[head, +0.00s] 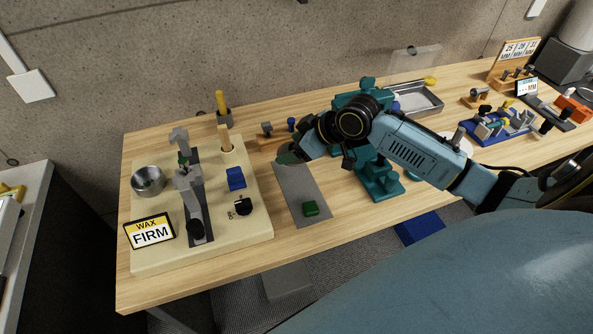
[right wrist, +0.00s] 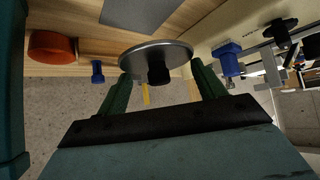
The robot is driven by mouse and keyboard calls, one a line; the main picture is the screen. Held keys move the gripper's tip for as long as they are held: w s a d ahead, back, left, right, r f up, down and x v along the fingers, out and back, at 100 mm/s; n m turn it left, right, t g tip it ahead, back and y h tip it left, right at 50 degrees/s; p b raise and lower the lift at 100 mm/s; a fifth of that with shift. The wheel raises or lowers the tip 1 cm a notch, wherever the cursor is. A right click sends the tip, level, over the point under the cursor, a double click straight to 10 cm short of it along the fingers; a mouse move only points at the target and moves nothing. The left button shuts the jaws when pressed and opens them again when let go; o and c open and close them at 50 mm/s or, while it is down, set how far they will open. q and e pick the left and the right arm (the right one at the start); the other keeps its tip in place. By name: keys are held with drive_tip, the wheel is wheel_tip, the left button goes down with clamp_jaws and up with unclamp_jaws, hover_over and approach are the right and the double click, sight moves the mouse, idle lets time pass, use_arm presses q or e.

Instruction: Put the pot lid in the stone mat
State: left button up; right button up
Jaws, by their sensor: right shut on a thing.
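The pot lid (right wrist: 140,59), a round silver disc with a black knob (right wrist: 158,73), is between the green fingers of my right gripper (right wrist: 160,78) in the right wrist view. The gripper is shut on it. In the head view my right gripper (head: 288,156) is over the far end of the flat grey stone mat (head: 296,188); the lid cannot be made out there. The mat lies on the wooden table with a small green block (head: 311,208) near its front end. It also shows in the right wrist view (right wrist: 140,12). My left gripper is not in view.
A teal machine (head: 378,180) stands right of the mat.

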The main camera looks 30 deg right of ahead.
wheel_tip(320, 180, down, 3)
drive_tip(key=shift+f+b, duration=0.3)
drive_tip(key=shift+f, duration=0.3)
wheel_tip(320, 180, down, 2)
drive_tip(key=shift+f+b, duration=0.25)
drive_tip(key=shift+b, duration=0.05)
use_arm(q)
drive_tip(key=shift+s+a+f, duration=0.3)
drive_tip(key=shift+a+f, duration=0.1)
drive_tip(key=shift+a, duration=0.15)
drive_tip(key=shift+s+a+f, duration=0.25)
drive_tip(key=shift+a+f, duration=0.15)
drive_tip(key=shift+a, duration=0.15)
use_arm(e)
drive_tip(key=shift+f, duration=0.25)
drive_tip(key=o, duration=1)
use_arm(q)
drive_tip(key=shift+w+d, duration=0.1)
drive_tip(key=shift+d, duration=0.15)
use_arm(e)
drive_tip(key=shift+o, duration=0.3)
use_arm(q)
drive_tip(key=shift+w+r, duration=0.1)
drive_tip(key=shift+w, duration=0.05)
use_arm(e)
drive_tip(key=shift+r, duration=0.1)
